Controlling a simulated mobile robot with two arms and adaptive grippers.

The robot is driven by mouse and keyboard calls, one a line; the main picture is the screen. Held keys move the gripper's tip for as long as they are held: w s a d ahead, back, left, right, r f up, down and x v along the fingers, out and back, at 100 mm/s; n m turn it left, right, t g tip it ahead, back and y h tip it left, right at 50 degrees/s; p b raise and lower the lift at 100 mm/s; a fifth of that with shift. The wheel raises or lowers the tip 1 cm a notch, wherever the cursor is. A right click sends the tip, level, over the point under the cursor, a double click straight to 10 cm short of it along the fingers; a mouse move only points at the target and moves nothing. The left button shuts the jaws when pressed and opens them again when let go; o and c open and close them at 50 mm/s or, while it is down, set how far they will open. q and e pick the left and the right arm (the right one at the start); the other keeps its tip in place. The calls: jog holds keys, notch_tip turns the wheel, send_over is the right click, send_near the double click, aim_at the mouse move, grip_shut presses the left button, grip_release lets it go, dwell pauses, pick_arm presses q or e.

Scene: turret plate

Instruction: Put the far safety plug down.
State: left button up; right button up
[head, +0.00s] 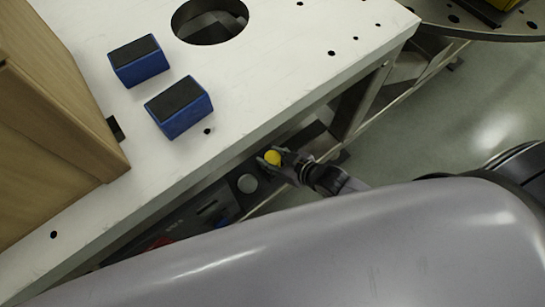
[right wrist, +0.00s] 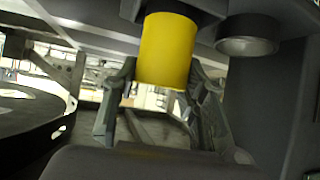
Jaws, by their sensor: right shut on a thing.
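The safety plug (head: 272,157) is a yellow cylinder with a round yellow end, low beside the front edge of the white table plate. It also shows large at the top middle of the right wrist view (right wrist: 167,50). My right gripper (head: 273,160) is shut on it, with a finger on each side (right wrist: 165,85). The plug's upper end meets a dark grey part in the right wrist view; whether it is seated there I cannot tell. My left gripper is not in view.
Two blue blocks with black tops (head: 138,60) (head: 180,106) and a wooden box (head: 50,130) stand on the plate. A round dark plate (head: 480,28) is at upper right.

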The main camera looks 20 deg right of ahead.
jog(key=shift+f, duration=0.15)
jog(key=shift+f, duration=0.2)
jog(key=o, duration=1.3)
jog(key=shift+c, duration=0.2)
jog(key=shift+r, duration=0.1)
